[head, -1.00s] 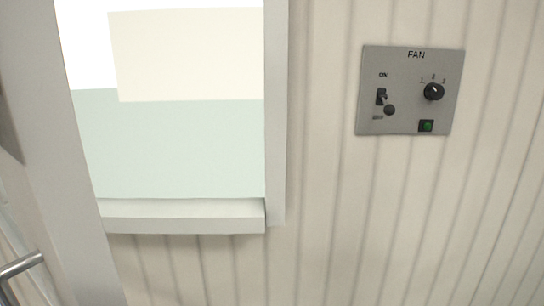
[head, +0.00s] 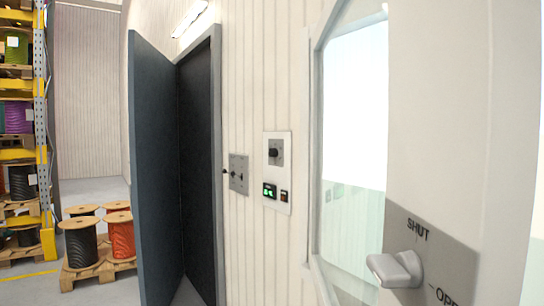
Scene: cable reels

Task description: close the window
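The window is close on the right in the head view. Its wall-side frame (head: 316,150) surrounds a bright view outside. A broad grey sash upright (head: 460,110) stands in front, nearer to me, with a strip of glass (head: 536,265) at its right. The sash appears to stand open, apart from the wall-side frame. A pale handle (head: 395,268) sits on a grey plate (head: 440,250) marked SHUT above and OPEN at the right. I cannot tell which mark the handle is set to. The hinge side is out of view. Neither of my grippers is in view.
A dark door (head: 155,160) stands open left of the window. Wall panels with switches (head: 238,174) and green lights (head: 277,172) lie between them. Cable reels (head: 82,243) sit on a pallet (head: 100,268) beside a yellow rack (head: 45,130) at the far left.

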